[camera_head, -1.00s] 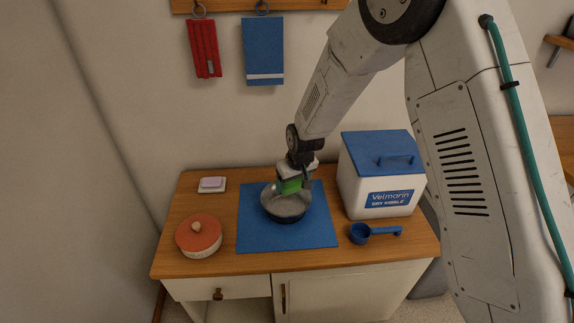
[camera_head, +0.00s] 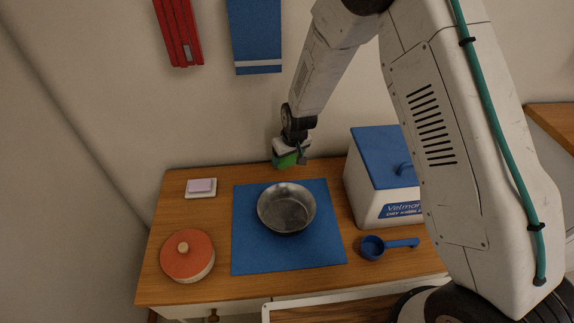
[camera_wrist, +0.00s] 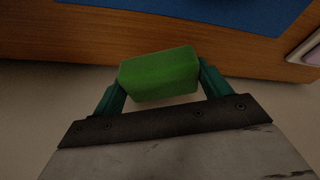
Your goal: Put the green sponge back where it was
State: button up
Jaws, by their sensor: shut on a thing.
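The green sponge (camera_head: 285,160) is a block held between the fingers of my gripper (camera_head: 290,154), above the back edge of the cabinet top, behind the metal bowl. In the wrist view the sponge (camera_wrist: 160,74) sits squarely between both teal fingertips (camera_wrist: 160,82), and my gripper is shut on it. The metal bowl (camera_head: 286,209) stands empty on the blue mat (camera_head: 255,258), apart from the sponge.
A pink soap on a white dish (camera_head: 201,188) and an orange-lidded pot (camera_head: 188,255) stand at left. A white bin with a blue lid (camera_head: 384,160) and a blue scoop (camera_head: 374,248) are at right. A red cloth (camera_head: 179,30) and a blue towel (camera_head: 254,36) hang above.

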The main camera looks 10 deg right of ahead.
aim_at(288, 172)
jog(key=shift+f, duration=2.15)
jog(key=shift+s, duration=0.1)
jog(key=shift+f, duration=0.2)
jog(key=o, duration=1)
jog(key=shift+r, duration=0.15)
jog(key=v, duration=1.2)
jog(key=shift+r, duration=0.15)
